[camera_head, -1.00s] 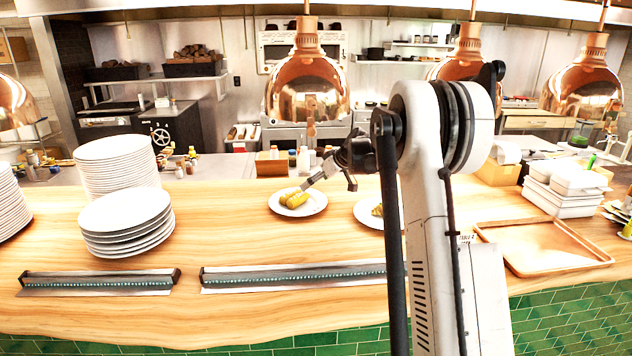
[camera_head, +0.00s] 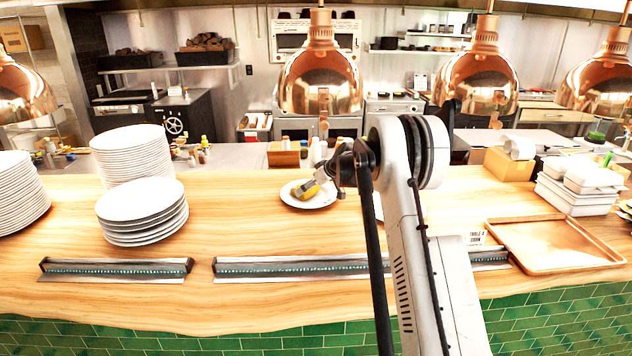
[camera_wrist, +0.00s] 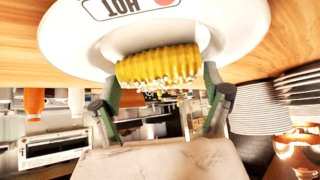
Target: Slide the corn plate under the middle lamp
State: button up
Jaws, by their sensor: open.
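The corn plate (camera_head: 293,197), a white round plate with yellow corn (camera_head: 327,196) on it, lies on the wooden counter. In the wrist view the plate (camera_wrist: 75,35) has "HOT" lettering and the corn (camera_wrist: 160,66) shows close up. My gripper (camera_head: 313,187) is at the corn in the head view and hides part of it. In the wrist view my gripper (camera_wrist: 161,82) is open, its fingers on either side of the corn; contact cannot be told. Copper lamps hang in a row, one (camera_head: 320,82) behind the plate and another (camera_head: 475,82) to its right.
A second plate (camera_head: 378,207) is mostly hidden behind my arm. Plate stacks (camera_head: 142,212) stand left. Metal strips (camera_head: 290,267) line the counter front. A copper tray (camera_head: 555,245) and white containers (camera_head: 575,190) are right. Bare counter lies between the stacks and corn plate.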

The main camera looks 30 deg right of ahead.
aim_at(314, 200)
jog(key=shift+x, duration=1)
jog(key=c, duration=1.5)
jog(key=shift+s+d+b, duration=0.25)
jog(key=shift+s+b, duration=0.15)
jog(key=shift+s, duration=0.75)
jog(key=shift+s+d+b, duration=0.25)
jog(key=shift+s+b, duration=0.1)
jog(key=shift+s, duration=0.85)
jog(key=shift+s+d+b, duration=0.3)
jog(key=shift+s+b, duration=0.1)
jog(key=shift+s, duration=0.75)
jog(key=o, duration=1.8)
